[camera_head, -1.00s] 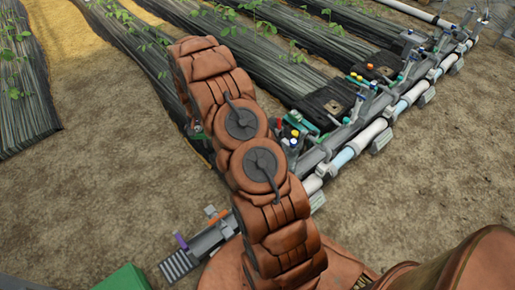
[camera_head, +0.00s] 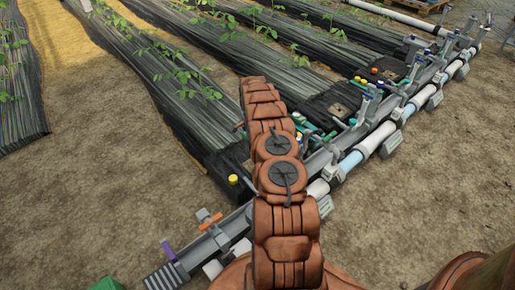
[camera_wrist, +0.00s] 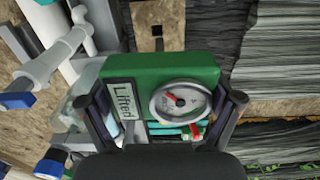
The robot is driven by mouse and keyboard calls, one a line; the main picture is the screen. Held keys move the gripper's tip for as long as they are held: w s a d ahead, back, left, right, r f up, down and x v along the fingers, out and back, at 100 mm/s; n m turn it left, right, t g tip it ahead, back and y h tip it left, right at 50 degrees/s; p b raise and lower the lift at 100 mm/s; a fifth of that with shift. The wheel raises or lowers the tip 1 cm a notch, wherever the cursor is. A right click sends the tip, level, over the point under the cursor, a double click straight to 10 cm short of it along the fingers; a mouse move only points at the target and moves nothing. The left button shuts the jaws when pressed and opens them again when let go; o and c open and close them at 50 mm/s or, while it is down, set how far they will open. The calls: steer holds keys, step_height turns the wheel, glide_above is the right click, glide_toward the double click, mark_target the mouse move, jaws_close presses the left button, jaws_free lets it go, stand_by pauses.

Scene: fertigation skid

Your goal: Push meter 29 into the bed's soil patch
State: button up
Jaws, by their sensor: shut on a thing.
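My gripper (camera_wrist: 163,100) is shut on a green boxy meter in the wrist view. The meter (camera_wrist: 160,70) has a round white dial with a red needle and a pale label reading "Lifted". No number 29 is readable. A tan square soil patch (camera_wrist: 172,20) with a small dark square mark lies beyond the meter's top edge, apart from it in the picture. In the head view a similar brown patch (camera_head: 338,109) shows on a black bed end right of my arm. My arm hides the gripper and meter there.
A grey and white pipe line (camera_head: 352,160) with valves and coloured caps runs diagonally along the bed ends. Black-covered beds (camera_head: 190,85) with seedlings lie beyond. An orange-handled valve (camera_head: 209,222) sits near left. Bare ground (camera_head: 90,170) at left is clear.

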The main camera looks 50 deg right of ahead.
steer(key=shift+s+d+f+m+b, duration=0.25)
steer(key=shift+s+d+f+b, duration=0.05)
steer(key=shift+d+f, duration=0.35)
steer(key=shift+s+d+f+m+b, duration=0.25)
steer(key=shift+s+d+f, duration=0.05)
steer(key=shift+d+f, duration=0.35)
step_height(320, 180, down, 12)
steer(key=b, duration=0.4)
stand_by(0.4)
steer(key=shift+a, duration=0.2)
steer(key=shift+f+b, duration=0.8)
steer(key=shift+f, duration=1.1)
steer(key=o, duration=0.9)
steer(key=shift+r, duration=0.1)
steer(key=shift+r+p, duration=1.7)
steer(key=shift+r, duration=2.25)
